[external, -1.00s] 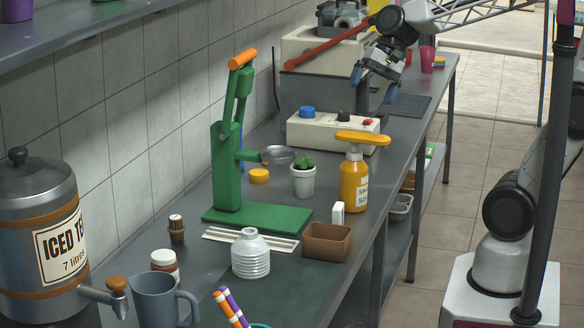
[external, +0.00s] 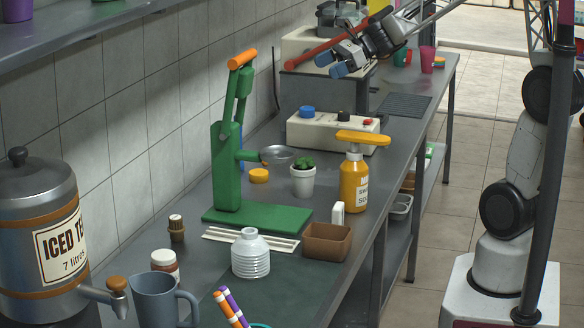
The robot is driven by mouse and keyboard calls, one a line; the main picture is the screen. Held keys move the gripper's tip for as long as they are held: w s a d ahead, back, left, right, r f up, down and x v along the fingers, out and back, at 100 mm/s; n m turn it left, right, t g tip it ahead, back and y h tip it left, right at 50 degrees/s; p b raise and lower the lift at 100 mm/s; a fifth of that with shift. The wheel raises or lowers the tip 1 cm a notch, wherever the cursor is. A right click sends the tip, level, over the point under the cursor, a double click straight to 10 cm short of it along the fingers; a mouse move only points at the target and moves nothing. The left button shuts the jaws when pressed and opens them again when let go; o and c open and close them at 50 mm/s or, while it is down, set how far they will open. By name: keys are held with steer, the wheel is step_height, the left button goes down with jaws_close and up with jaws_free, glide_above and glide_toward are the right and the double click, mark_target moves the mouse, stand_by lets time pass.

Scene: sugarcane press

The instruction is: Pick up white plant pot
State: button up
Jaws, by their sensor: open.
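The white plant pot (external: 303,183) stands upright on the grey counter, with a small green plant (external: 303,164) in it. It is just right of the green press (external: 228,165) and left of the orange soap bottle (external: 354,182). My gripper (external: 330,65) is open and empty, with blue fingertips. It is high in the picture, above and well apart from the pot, in front of the machine at the back. Nothing hides the pot.
A control box (external: 335,132) with knobs stands behind the pot. A brown box (external: 327,242), a small white block (external: 338,214) and a ribbed white bottle (external: 250,254) stand in front. The press's metal dish (external: 277,155) is close to the plant's left.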

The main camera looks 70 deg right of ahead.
steer(key=d+m, duration=0.1)
steer(key=d, duration=0.1)
glide_toward(305, 166)
steer(key=w+a+f, duration=0.1)
steer(key=w+a, duration=0.1)
steer(key=shift+s+a+f+t, duration=0.15)
steer(key=shift+s+f+t, duration=0.05)
steer(key=shift+t, duration=0.2)
steer(key=shift+w, duration=0.1)
steer(key=shift+x, duration=1.2)
steer(key=shift+a+f, duration=0.1)
steer(key=shift+a, duration=0.05)
steer(key=shift+x, duration=2.5)
steer(key=shift+w, duration=0.1)
steer(key=c, duration=1)
